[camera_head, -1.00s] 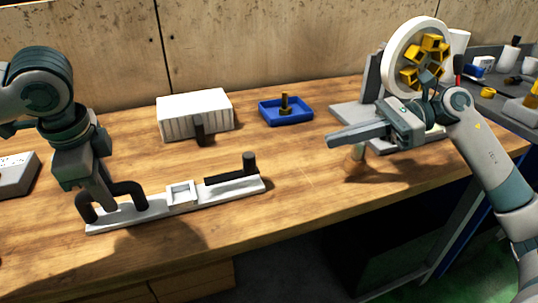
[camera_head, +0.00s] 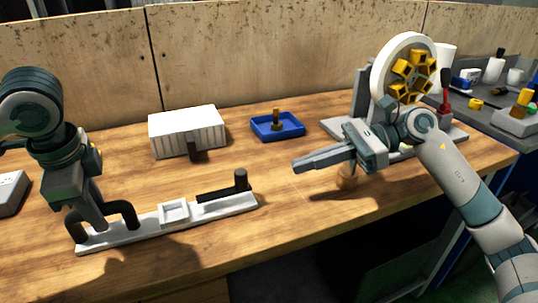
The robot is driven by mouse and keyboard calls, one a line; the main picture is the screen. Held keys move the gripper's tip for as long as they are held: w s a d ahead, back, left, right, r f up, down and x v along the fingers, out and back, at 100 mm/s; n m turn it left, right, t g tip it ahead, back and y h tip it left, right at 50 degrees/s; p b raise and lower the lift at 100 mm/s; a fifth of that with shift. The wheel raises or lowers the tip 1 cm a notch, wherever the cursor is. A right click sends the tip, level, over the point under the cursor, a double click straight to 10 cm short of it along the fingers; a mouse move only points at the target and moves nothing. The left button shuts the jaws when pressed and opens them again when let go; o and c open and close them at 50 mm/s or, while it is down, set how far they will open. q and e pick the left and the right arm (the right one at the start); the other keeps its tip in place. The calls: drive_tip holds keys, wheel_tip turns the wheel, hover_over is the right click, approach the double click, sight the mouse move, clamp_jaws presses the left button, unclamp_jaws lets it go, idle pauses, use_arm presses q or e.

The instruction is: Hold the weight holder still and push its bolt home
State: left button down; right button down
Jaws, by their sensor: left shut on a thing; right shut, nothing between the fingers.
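The weight holder (camera_head: 136,235) is a long pale bar lying on the wooden table, with a black arched handle (camera_head: 128,210) at its left end and a square frame at its middle. Its bolt (camera_head: 222,190) is a black rod with an upright knob, lying along the right part of the bar. My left gripper (camera_head: 98,222) is shut on the black handle, and its fingertips are partly hidden there. My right gripper (camera_head: 296,166) is shut and empty, above the table to the right of the bolt and apart from it.
A white ribbed box (camera_head: 187,130) with a black part at its front stands behind the bar. A blue tray (camera_head: 291,127) holds a brass-coloured piece. A white wheel with yellow blocks (camera_head: 388,65) stands at the back right. The table between bolt and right gripper is clear.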

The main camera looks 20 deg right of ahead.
approach(244, 177)
drive_tip(key=a+f, duration=0.1)
drive_tip(key=w+a+f, duration=0.1)
drive_tip(key=a, duration=0.1)
drive_tip(key=w+a+f, duration=0.1)
drive_tip(key=shift+w+a, duration=0.25)
drive_tip(key=shift+a, duration=0.1)
drive_tip(key=a, duration=0.4)
drive_tip(key=shift+a, duration=0.4)
use_arm(q)
drive_tip(key=shift+d, duration=0.1)
use_arm(e)
drive_tip(key=shift+a, duration=0.2)
drive_tip(key=shift+s+d, duration=0.1)
drive_tip(key=f+v, duration=0.1)
drive_tip(key=v, duration=1.3)
drive_tip(key=shift+d, duration=0.15)
